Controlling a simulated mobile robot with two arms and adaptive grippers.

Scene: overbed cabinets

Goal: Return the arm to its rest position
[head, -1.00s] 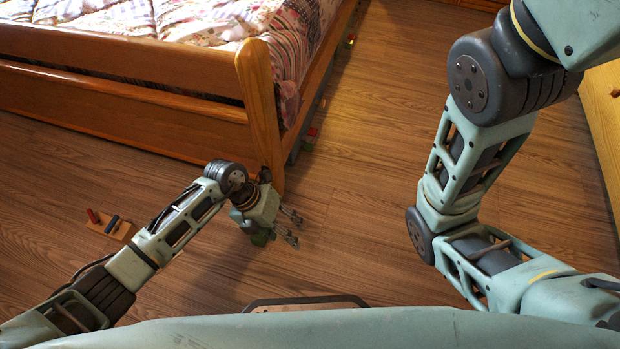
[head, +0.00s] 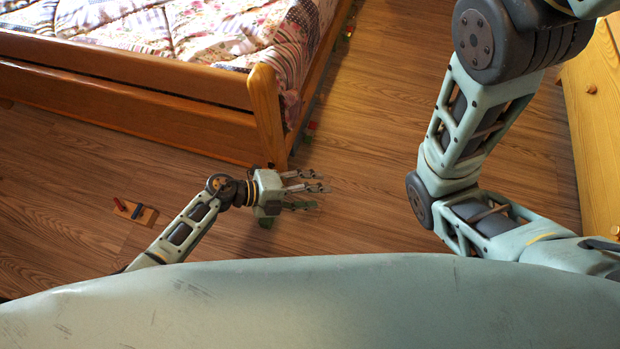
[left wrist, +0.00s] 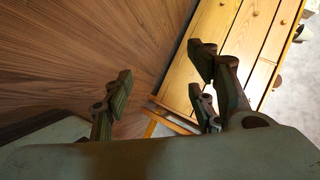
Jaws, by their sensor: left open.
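My left gripper (head: 308,191) is open and empty in the head view, held over the wooden floor just in front of the bed's corner post, with its fingers pointing right. In the left wrist view its fingers (left wrist: 165,95) are spread apart with nothing between them. My right arm (head: 465,150) runs down the right side of the head view. Its gripper is out of the frames.
A wooden bed (head: 130,105) with a patchwork quilt (head: 200,30) fills the upper left. A wooden drawer cabinet (head: 598,140) stands at the right edge. A small wooden block with pegs (head: 135,211) lies on the floor at left. The middle floor (head: 370,130) is clear.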

